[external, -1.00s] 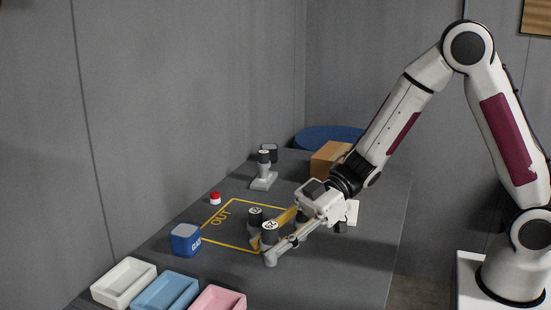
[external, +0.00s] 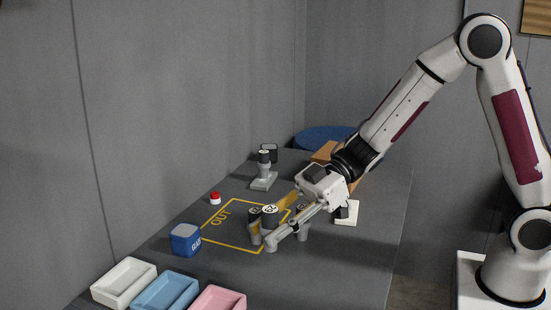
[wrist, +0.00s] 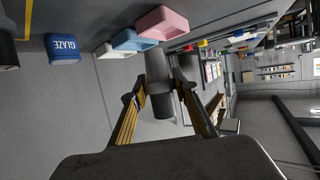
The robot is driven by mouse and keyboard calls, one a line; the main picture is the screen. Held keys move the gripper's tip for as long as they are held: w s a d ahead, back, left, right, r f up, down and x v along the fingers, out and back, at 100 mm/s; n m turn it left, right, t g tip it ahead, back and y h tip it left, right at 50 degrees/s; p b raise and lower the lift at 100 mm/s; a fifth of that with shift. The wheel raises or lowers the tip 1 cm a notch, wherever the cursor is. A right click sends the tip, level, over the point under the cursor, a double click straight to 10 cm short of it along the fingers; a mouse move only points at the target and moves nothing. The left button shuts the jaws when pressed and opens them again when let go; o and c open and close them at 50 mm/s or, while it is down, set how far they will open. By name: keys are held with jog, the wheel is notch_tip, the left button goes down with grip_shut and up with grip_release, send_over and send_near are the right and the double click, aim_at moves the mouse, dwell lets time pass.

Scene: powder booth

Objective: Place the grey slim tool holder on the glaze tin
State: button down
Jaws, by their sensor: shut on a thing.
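In the wrist view the holder (wrist: 158,68) sits upright between the two fingers. Its height above the table is hard to tell.
A similar dark-topped holder (external: 255,214) stands close behind the held one, and another grey piece (external: 302,224) is to the right. White (external: 124,283), blue (external: 165,291) and pink (external: 218,300) trays line the front. A red-capped item (external: 215,198) stands beyond the tin.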

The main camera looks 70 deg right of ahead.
jog(key=shift+a, duration=0.1)
jog(key=shift+s+a+f, duration=0.15)
jog(key=shift+a, duration=0.1)
jog(key=shift+a+f, duration=0.15)
jog(key=shift+a, duration=0.25)
jog(key=w+d+r+m+t+h, duration=0.1)
jog(key=w+r+m+t+h, duration=0.1)
jog(key=w, duration=0.6)
jog(key=w+d+r+m+t+h, duration=0.1)
jog(key=w+d+r+m+h, duration=0.1)
jog(key=w, duration=0.6)
jog(key=w+d+r+m+t+h, duration=0.2)
jog(key=w+r+m, duration=0.1)
jog(key=w, duration=0.5)
jog(key=shift+w+d+m+t+h, duration=0.15)
jog(key=shift+d+m+t+h, duration=0.15)
jog(key=shift+h, duration=0.1)
jog(key=shift+f, duration=0.1)
